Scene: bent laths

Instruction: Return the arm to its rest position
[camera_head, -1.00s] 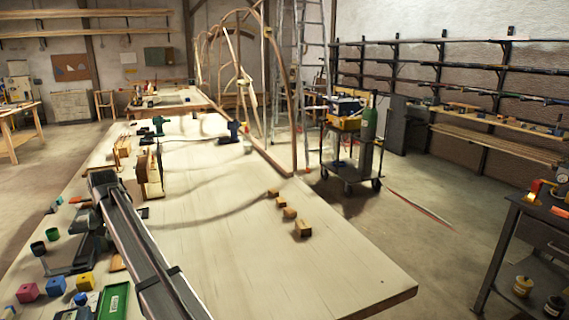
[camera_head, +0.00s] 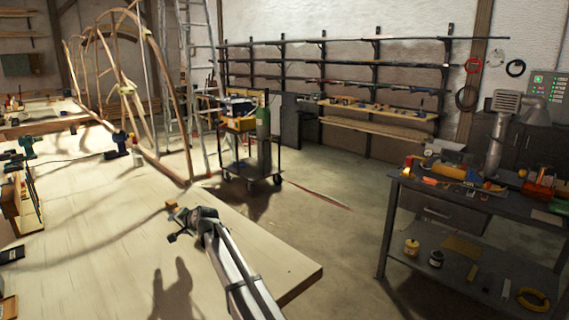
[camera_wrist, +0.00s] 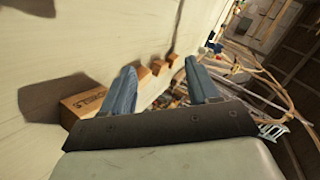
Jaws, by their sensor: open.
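My gripper (camera_head: 180,224) is at the end of my arm, over the right part of the pale wooden workbench (camera_head: 105,240) in the head view. Its shadow falls on the bench top to the lower left. In the wrist view my gripper (camera_wrist: 163,90) shows two blue-grey fingers spread apart, with nothing between them. Wooden blocks (camera_wrist: 157,66) stand on the bench beyond the fingers, and a larger marked block (camera_wrist: 85,104) is partly hidden behind the left finger.
A wooden block (camera_head: 171,205) shows near the gripper. Drills (camera_head: 118,140) lie farther back on the bench. A trolley with a green cylinder (camera_head: 263,140) stands behind it. A dark metal worktable (camera_head: 440,205) is at the right, with open floor between.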

